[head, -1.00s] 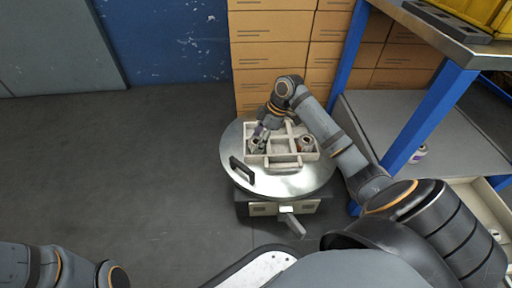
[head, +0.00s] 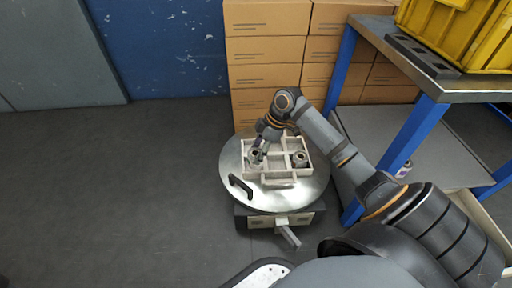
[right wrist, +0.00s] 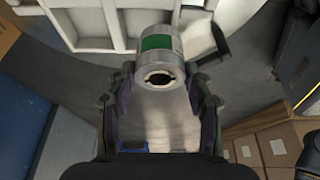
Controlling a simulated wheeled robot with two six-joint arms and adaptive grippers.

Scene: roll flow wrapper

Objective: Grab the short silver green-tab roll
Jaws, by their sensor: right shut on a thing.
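The short silver roll (right wrist: 160,72) with a green tab lies between the two fingers of my right gripper (right wrist: 160,82) in the right wrist view, its hollow end facing the camera. The fingers are shut on its sides. In the head view my right gripper (head: 261,148) points down at the left part of a pale divided tray (head: 280,179), with the held roll (head: 256,158) small and partly hidden under it. I cannot tell whether the roll is clear of the tray floor. My left gripper is out of view.
Another roll (head: 300,158) stands in the tray's right part. The tray sits on a round silver turntable (head: 285,198) with a black handle (head: 240,187). Cardboard boxes (head: 265,75) stand behind. A blue-legged bench (head: 405,150) with a yellow crate (head: 470,35) is on the right.

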